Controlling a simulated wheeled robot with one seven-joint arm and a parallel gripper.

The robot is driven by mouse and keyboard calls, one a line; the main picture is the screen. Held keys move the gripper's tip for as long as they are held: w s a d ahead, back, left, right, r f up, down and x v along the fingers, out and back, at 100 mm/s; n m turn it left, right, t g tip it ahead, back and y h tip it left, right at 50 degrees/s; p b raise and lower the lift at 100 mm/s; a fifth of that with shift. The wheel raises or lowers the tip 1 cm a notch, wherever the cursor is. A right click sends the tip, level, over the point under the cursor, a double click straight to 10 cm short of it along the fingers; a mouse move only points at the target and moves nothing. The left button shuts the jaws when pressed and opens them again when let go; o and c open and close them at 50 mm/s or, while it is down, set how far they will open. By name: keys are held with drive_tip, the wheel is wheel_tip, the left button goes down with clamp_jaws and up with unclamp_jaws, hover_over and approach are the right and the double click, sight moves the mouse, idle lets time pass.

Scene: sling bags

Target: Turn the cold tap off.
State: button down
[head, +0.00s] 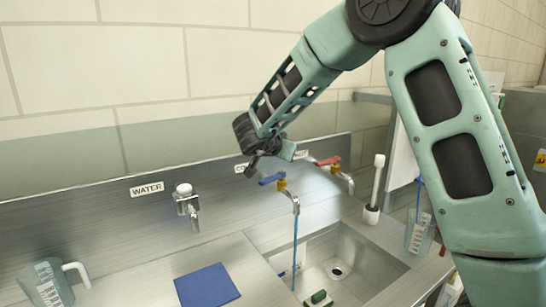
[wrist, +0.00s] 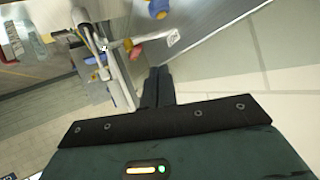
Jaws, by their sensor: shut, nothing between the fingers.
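The cold tap has a blue lever (head: 271,179) pointing sideways to the left, on a brass body with a metal spout (head: 294,203). A thin blue stream of water (head: 295,250) runs from this spout into the sink. Part of the blue lever also shows at the top edge of the wrist view (wrist: 158,7). My gripper (head: 253,166) is just up and left of the blue lever in the head view; whether it touches the lever is unclear. Its fingers (wrist: 157,86) are together and empty in the wrist view.
The hot tap with a red lever (head: 328,161) stands to the right, close by. A WATER tap (head: 187,205) is at left. The steel sink (head: 372,262) lies below; a blue cloth (head: 206,286), a jug (head: 48,284) and a white-handled brush (head: 375,185) are around it.

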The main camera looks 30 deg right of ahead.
sight(273, 179)
drive_tip(key=s+a+r+y+p, duration=0.1)
drive_tip(key=s+a+y+p, duration=0.5)
drive_tip(key=s, duration=0.4)
drive_tip(key=shift+m+g+y, duration=0.3)
drive_tip(key=shift+y, duration=0.2)
drive_tip(key=shift+w+a+r+b+x, duration=0.1)
drive_tip(key=shift+w+r+b+x, duration=0.25)
drive_tip(key=shift+x, duration=1.7)
drive_tip(key=shift+w+a+r+b+x, duration=0.15)
drive_tip(key=shift+w+b+x, duration=0.35)
drive_tip(key=shift+x, duration=1.5)
drive_tip(key=shift+w+a+r+b+x, duration=0.1)
drive_tip(key=shift+w+r+b+x, duration=0.25)
drive_tip(key=shift+x, duration=1.7)
